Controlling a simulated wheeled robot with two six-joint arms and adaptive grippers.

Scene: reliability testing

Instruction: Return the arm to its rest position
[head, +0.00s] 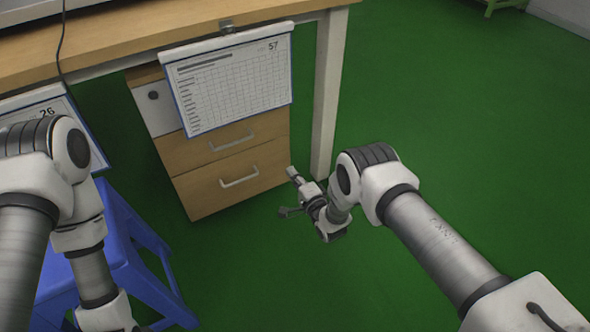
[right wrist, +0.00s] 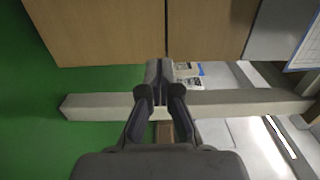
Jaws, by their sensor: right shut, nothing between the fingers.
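My right arm (head: 430,240) comes in from the lower right and bends at the elbow. My right gripper (head: 293,174) hangs in front of the wooden drawer cabinet (head: 225,178), close to its right side in the head view. In the right wrist view my right gripper (right wrist: 158,68) has its dark fingers together with nothing between them. My left arm (head: 95,270) bends down at the left edge above a blue stool. The left gripper is out of the picture.
A wooden table (head: 180,38) spans the top left, with a pale leg (head: 328,95) beside my right gripper. A clipboard marked 57 (head: 230,85) hangs from its edge; another marked 26 hangs further left. The blue stool (head: 120,250) stands below my left arm. Green floor is free at right.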

